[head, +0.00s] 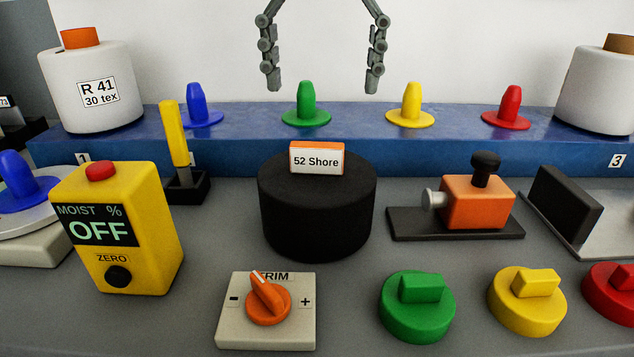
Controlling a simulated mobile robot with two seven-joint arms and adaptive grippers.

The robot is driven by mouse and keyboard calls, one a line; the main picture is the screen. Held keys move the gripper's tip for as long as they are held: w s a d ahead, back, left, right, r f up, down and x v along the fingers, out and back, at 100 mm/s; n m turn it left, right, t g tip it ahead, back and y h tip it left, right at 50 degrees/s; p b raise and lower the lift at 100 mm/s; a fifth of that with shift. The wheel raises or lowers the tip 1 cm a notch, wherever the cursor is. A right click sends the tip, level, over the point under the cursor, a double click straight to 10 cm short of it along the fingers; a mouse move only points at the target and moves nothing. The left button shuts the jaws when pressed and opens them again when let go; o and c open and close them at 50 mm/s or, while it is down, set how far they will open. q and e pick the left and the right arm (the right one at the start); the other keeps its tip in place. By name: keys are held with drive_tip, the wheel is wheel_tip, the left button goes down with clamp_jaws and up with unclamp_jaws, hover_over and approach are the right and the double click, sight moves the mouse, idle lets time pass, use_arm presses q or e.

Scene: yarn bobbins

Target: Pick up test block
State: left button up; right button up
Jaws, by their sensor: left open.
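The test block, a small orange block (317,147) with a white label reading "52 Shore" on its front, rests on top of a black round pedestal (316,215) in the middle of the head view. My left gripper (323,87) hangs at the top centre, its two fingers wide apart and pointing down. It is empty. Its fingertips appear above the block in the picture and apart from it. My right gripper is not in view.
A yellow moisture meter (120,230) and a yellow-handled tool (174,135) stand left of the pedestal. An orange clamp device (477,203) stands right. Behind runs a blue rail (250,150) with coloured pegs. A trim dial (235,325) and a green knob (417,315) are in front.

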sight(317, 144)
use_arm(q)
drive_tip(key=f, duration=0.5)
drive_tip(key=shift+a+f+p, duration=0.3)
drive_tip(key=shift+a+f, duration=0.05)
drive_tip(key=shift+f, duration=0.55)
drive_tip(key=c, duration=1.8)
drive_tip(key=shift+w+r, duration=0.1)
clamp_jaws()
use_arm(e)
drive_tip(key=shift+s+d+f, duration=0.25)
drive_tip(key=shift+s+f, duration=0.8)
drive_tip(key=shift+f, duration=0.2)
use_arm(q)
drive_tip(key=shift+r, duration=0.1)
